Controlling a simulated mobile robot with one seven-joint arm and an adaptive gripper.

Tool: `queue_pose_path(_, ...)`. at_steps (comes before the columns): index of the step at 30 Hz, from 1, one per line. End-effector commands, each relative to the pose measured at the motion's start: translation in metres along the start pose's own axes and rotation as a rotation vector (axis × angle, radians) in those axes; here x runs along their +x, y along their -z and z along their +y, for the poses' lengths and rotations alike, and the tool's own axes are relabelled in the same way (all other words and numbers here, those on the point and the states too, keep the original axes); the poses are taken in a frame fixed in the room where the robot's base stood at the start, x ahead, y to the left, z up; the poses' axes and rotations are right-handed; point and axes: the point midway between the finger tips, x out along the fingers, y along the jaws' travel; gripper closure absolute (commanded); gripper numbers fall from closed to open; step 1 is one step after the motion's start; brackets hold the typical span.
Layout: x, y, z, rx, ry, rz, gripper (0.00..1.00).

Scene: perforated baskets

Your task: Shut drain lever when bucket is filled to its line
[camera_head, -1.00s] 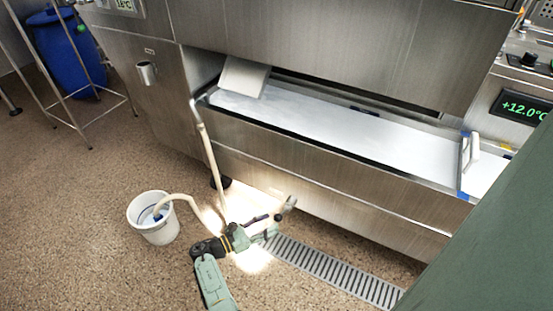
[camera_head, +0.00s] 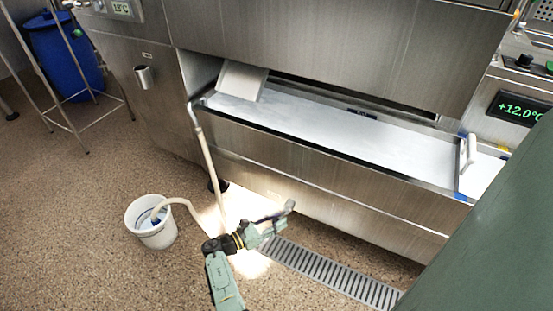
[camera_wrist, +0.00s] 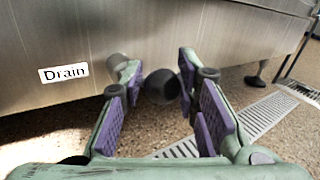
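The white bucket (camera_head: 143,241) stands on the floor at the left in the head view, with a pale hose (camera_head: 180,201) running into it. A blue line shows inside its wall; I cannot tell the liquid level against it. In the wrist view a dark round knob (camera_wrist: 162,86), apparently the drain lever's end, sits between my gripper's (camera_wrist: 161,75) fingertips. The purple-padded fingers are apart, and I cannot tell whether they touch it. My gripper also shows in the head view (camera_head: 279,222), low before the steel machine. The lever's shaft is not clearly visible.
A "Drain" label (camera_wrist: 64,73) is on the steel panel left of my gripper. A grey cylindrical stub (camera_wrist: 117,61) is beside the left finger. A floor grate (camera_head: 330,272) runs below the machine (camera_head: 330,190). Open floor lies around the bucket.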

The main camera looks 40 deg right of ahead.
Motion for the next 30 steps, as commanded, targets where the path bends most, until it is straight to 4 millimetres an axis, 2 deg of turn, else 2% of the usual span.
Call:
queue_pose_path(1,0.0004,0.0014,-0.0016,-0.002,0.003,0.002,0.79)
queue_pose_path(10,0.0005,0.0023,-0.0021,-0.004,0.004,0.003,0.99)
queue_pose_path(30,0.0006,0.0035,-0.0025,-0.009,0.003,0.009,1.0)
